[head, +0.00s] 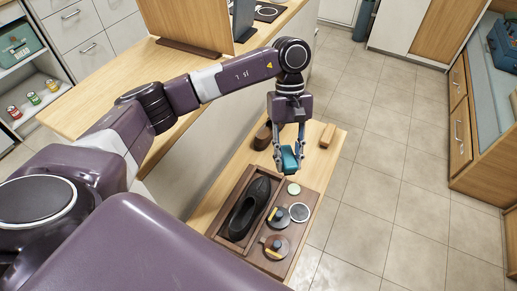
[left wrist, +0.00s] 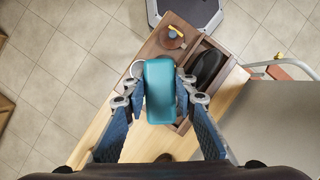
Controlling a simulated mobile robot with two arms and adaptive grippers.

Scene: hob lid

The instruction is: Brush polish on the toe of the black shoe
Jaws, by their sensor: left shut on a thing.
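The black shoe (head: 247,212) lies in the left compartment of a brown wooden tray (head: 226,236) on a narrow wooden bench. It also shows in the left wrist view (left wrist: 208,66), right of the held thing. My left gripper (head: 289,150) is shut on a teal block-like thing (head: 289,160), which fills the middle of the left wrist view (left wrist: 160,88). It is held above the bench, beyond the tray's far end, apart from the shoe. Round dark pieces with yellow handles (head: 273,243) lie in the tray's right part. My right gripper is not in view.
A small pale-green round tin (head: 294,188) and a grey disc (head: 299,212) lie at the tray's right side. A brown object (head: 263,136) and a wooden block (head: 327,135) stand at the bench's far end. A counter (head: 120,88) runs along the left; tiled floor on the right is clear.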

